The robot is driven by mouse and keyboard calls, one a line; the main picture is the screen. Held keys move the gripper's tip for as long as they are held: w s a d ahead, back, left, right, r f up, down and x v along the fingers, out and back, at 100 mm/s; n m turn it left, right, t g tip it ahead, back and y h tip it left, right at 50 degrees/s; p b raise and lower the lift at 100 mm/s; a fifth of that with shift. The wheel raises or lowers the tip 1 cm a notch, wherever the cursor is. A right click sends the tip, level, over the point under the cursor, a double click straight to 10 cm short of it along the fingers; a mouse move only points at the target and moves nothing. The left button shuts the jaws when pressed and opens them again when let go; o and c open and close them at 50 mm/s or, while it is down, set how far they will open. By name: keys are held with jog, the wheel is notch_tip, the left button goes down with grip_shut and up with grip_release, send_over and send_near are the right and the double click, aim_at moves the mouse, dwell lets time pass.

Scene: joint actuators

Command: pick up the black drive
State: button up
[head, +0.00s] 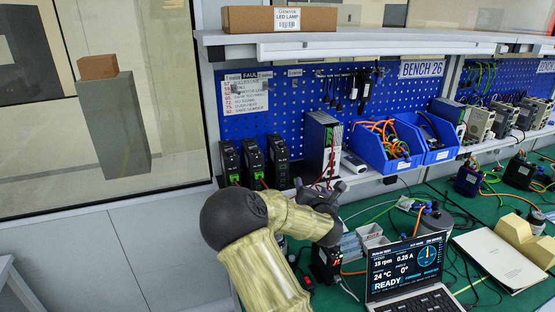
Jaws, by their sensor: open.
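I cannot tell which one the task names. My gripper (319,185) is to the right of these drives, in front of a taller grey-white unit (322,143). Its dark jaws are open, and I see nothing held between them. Another dark boxy device (326,262) sits lower on the green bench, partly hidden by my arm.
Blue bins (384,148) with orange cables stand right of the grey-white unit. A cardboard box (279,19) sits on the upper shelf.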

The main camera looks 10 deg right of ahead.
aim_at(283, 157)
jog(key=w+a+r+n+t+y, duration=0.1)
jog(key=w+a+r+n+y, duration=0.1)
jog(key=a+n, duration=0.3)
jog(key=shift+a+r+n+y, duration=0.15)
jog(key=shift+r+n+y, duration=0.6)
jog(key=shift+n, duration=0.35)
jog(key=w+p, duration=0.1)
jog(key=w, duration=0.2)
jog(key=w+p, duration=0.2)
jog(key=w, duration=0.2)
jog(key=w+a+p, duration=0.1)
jog(key=w+p, duration=0.1)
jog(key=w, duration=0.2)
jog(key=shift+w, duration=0.2)
jog(key=shift+w+f, duration=0.1)
jog(key=shift+w, duration=0.3)
jog(key=shift+a, duration=0.1)
jog(key=shift+p, duration=0.35)
